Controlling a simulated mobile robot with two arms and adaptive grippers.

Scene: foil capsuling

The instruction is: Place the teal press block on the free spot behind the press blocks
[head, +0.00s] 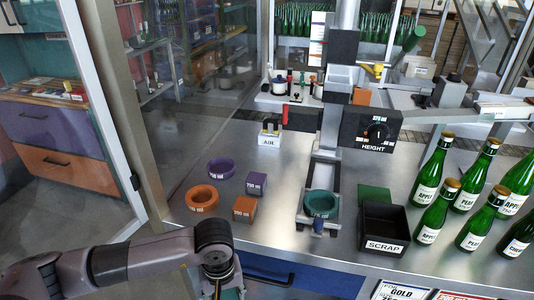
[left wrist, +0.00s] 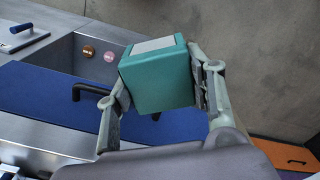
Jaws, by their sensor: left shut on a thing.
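The teal press block (left wrist: 158,82) is in my left gripper (left wrist: 163,88) in the left wrist view, with a finger on either side and a pale label on its upper face. It is held over the blue drawer front and floor, off the counter. A purple press block (head: 257,182) and an orange press block (head: 244,208) stand on the metal counter. The counter behind the purple block (head: 268,160) is bare. My right gripper is not in view.
The AIR unit (head: 269,138) stands farther back. The SCRAP bin (head: 385,230) and green bottles (head: 428,180) are right.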

